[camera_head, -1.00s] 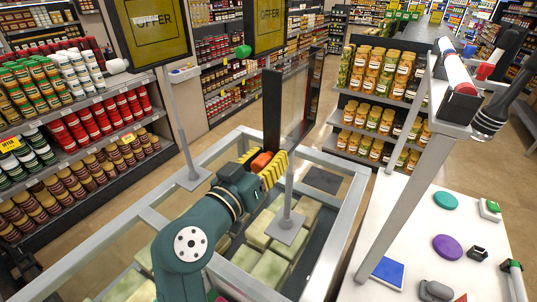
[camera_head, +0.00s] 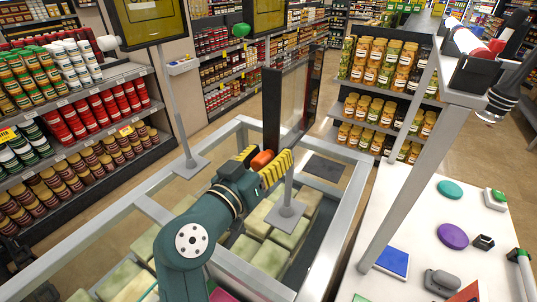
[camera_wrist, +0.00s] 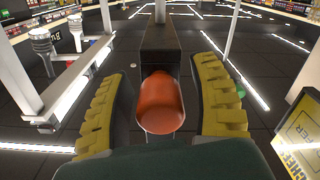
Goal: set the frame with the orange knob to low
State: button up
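The orange knob (camera_head: 262,160) sits at the lower near side of a dark upright frame (camera_head: 297,105), which shows nearly edge-on in the head view. In the wrist view the orange knob (camera_wrist: 161,103) points towards me, with the dark end of the frame (camera_wrist: 160,48) behind it. My gripper (camera_head: 264,161) has yellow ribbed fingers, one on each side of the knob. In the wrist view my gripper (camera_wrist: 165,100) is open, with a visible gap between each finger and the knob. The knob lies between the fingers, apparently untouched.
Two other framed signs stand left, one with a white knob (camera_head: 107,43), one with a green knob (camera_head: 240,31). A metal post on a base plate (camera_head: 286,214) stands close beside my gripper. A grey-railed case (camera_head: 335,240) lies below. A white table (camera_head: 420,215) with small objects is at right.

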aim_at(257, 168)
jog(key=v, duration=0.7)
jog(key=shift+s+a, duration=0.1)
jog(key=shift+s, duration=0.15)
